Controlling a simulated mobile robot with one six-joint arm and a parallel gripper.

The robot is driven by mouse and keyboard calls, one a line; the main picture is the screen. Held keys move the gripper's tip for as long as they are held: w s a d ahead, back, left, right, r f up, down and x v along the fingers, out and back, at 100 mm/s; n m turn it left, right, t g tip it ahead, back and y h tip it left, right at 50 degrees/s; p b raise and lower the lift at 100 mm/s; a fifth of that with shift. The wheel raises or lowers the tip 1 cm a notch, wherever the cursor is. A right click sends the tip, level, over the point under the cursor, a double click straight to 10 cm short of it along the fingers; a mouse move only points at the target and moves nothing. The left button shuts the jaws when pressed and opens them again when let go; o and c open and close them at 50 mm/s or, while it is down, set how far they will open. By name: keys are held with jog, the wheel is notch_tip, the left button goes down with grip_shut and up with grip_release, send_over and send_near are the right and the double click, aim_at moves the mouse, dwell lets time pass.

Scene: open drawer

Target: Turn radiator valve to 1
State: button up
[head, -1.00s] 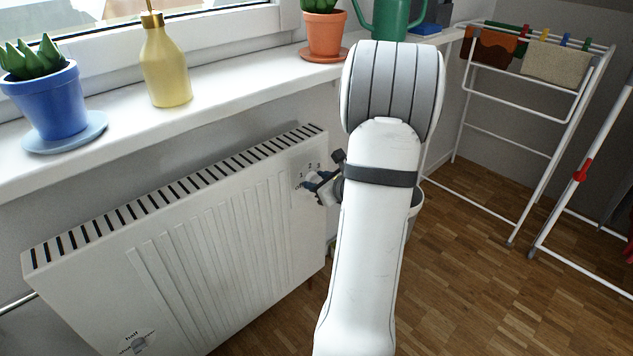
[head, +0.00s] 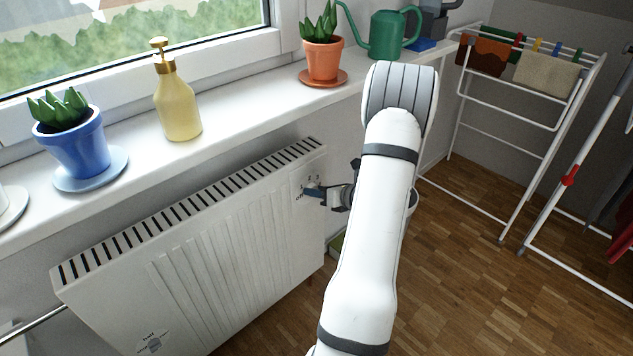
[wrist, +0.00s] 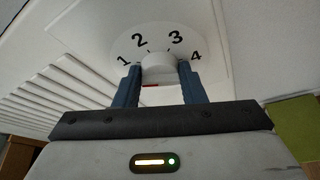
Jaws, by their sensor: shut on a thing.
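The radiator valve is a white round knob (wrist: 158,66) on a pale dial (wrist: 112,45) with the numbers 1, 2, 3 and 4. My gripper (wrist: 159,74) is shut on the knob, one blue finger on each side. A small red mark shows at the knob's lower edge in the wrist view; I cannot tell surely which number the knob is set to. In the head view my gripper (head: 312,191) reaches from the right to the dial at the radiator's upper right corner. The fingers hide most of the knob there.
The white radiator (head: 215,245) stands under a windowsill (head: 235,118) with a blue pot (head: 72,148), a yellow bottle (head: 178,105), an orange pot (head: 324,60) and a green watering can (head: 387,33). A second dial (head: 152,343) is at the radiator's lower left. Drying racks (head: 515,140) stand at right.

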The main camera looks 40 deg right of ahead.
jog(key=shift+d+m+y+p, duration=0.1)
jog(key=shift+m+y+p, duration=0.6)
jog(key=shift+m+p, duration=0.6)
jog(key=shift+f+p, duration=0.1)
jog(key=shift+p, duration=0.2)
jog(key=o, duration=1)
jog(key=shift+d, duration=0.1)
jog(key=p+v, duration=0.1)
jog(key=v, duration=0.6)
jog(key=shift+s, duration=0.4)
jog(key=shift+d, duration=0.1)
